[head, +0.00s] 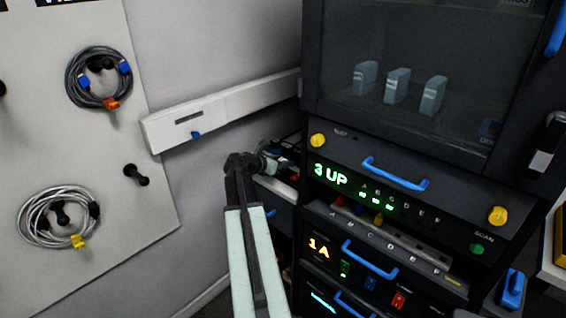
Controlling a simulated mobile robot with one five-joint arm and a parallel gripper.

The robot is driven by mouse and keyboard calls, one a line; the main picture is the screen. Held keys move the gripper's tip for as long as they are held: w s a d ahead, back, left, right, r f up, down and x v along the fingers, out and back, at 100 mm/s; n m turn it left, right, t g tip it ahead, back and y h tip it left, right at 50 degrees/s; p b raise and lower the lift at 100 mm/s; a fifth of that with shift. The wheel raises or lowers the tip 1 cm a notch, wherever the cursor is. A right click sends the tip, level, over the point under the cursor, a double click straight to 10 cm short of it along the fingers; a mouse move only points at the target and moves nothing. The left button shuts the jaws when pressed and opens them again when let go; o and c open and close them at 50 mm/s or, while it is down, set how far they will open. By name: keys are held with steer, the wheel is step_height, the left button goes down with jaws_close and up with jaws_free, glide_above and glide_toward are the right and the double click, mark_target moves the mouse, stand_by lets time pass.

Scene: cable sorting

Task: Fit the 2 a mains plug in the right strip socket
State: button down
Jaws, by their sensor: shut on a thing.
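My gripper (262,162) is at the end of my arm, at the left side of the dark equipment rack (312,60). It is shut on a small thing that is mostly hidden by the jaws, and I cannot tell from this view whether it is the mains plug. A pale strip (278,188) shows just below the gripper, partly hidden by my arm. I cannot make out its sockets, or whether the held thing touches it.
A white wall trunking (235,102) runs behind the gripper. Coiled cables hang on the pegboard at left, a dark one (72,75) and a white one (22,222). Blue handles (395,175) and yellow knobs (497,215) stick out from the rack front.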

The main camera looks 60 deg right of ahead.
steer(key=shift+f+b, duration=0.7)
steer(key=shift+f, duration=0.05)
stand_by(0.6)
steer(key=shift+c, duration=1.6)
jaws_free()
step_height(320, 180, up, 7)
steer(key=p, duration=0.7)
steer(key=shift+r, duration=0.1)
